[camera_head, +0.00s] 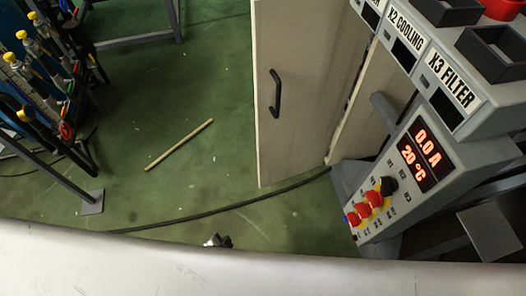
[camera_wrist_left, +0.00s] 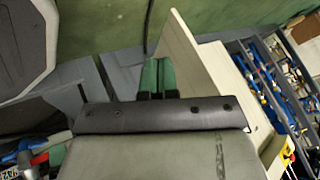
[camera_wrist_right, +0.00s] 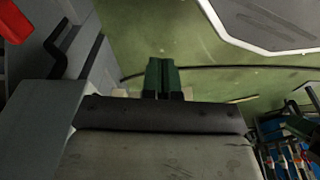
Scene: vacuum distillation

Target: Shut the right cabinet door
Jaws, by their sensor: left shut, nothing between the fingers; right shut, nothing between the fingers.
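A beige cabinet door (camera_head: 300,60) with a black bar handle (camera_head: 275,93) stands open, jutting out over the green floor, left of the control console. A second beige panel (camera_head: 372,88) shows behind it, partly hidden by the console. In the left wrist view, my left gripper (camera_wrist_left: 158,72) is shut and empty, with a beige panel (camera_wrist_left: 190,58), probably the door, just right of its fingers; I cannot tell if they touch. In the right wrist view, my right gripper (camera_wrist_right: 163,72) is shut and empty above the floor, with no door clearly beside it.
A grey console (camera_head: 395,195) with a red display and red knobs stands right of the door. A wooden stick (camera_head: 180,145) and a black cable (camera_head: 240,203) lie on the floor. A rack of tools (camera_head: 45,70) stands at the left. The floor between is mostly clear.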

